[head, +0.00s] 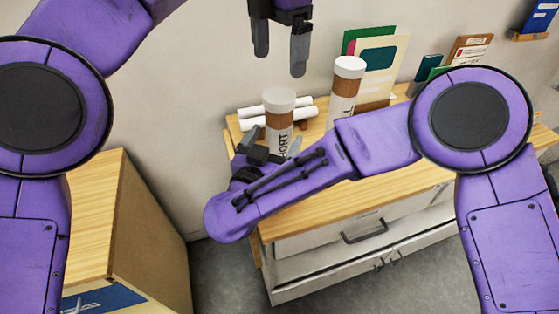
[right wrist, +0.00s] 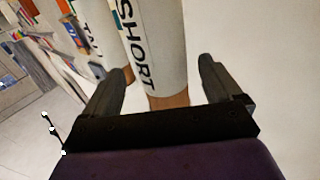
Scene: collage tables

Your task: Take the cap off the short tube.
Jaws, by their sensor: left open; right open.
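The short tube (head: 279,121) is brown with a white label, reads SHORT in the right wrist view (right wrist: 157,45), and stands upright on the wooden cabinet top. Its pale cap (head: 280,98) is on its upper end. My right gripper (head: 272,144) is open, its fingers on either side of the tube's lower part; it also shows in the right wrist view (right wrist: 164,70), with a gap visible at the right finger. My arm hides the tube's base in the head view. My left gripper (head: 280,62) is open and empty, above the short tube's cap.
A second capped tube (head: 342,103) stands close to the right, labelled TALL as far as its partly hidden letters show. White rolls (head: 250,111) lie behind the short tube. Cards (head: 383,63) lean on the wall. Another wooden cabinet (head: 91,215) stands left.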

